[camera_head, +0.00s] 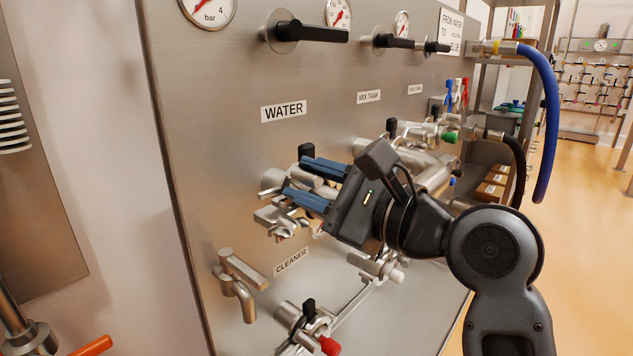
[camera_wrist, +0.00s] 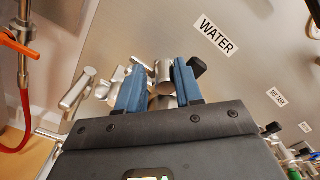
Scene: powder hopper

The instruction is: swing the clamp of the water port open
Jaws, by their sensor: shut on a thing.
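The water port (camera_head: 272,180) sticks out of the steel panel below the WATER label (camera_head: 284,111). Its metal clamp (camera_head: 277,217) is at the port, partly hidden by my gripper. My gripper (camera_head: 296,179) has its two blue fingers at the port, shut on a metal part of the clamp. In the wrist view the fingers (camera_wrist: 158,88) stand apart on either side of metal parts (camera_wrist: 162,78). Which part of the clamp lies between the fingertips is hard to tell. A black knob (camera_head: 306,151) shows just behind the upper finger.
A bent metal spout (camera_head: 238,285) sits at the lower left, and a valve with a red end (camera_head: 308,325) is below the CLEANER label (camera_head: 291,262). The mix tank fittings (camera_head: 412,132) are to the right. Blue (camera_head: 550,110) and black hoses hang at the right.

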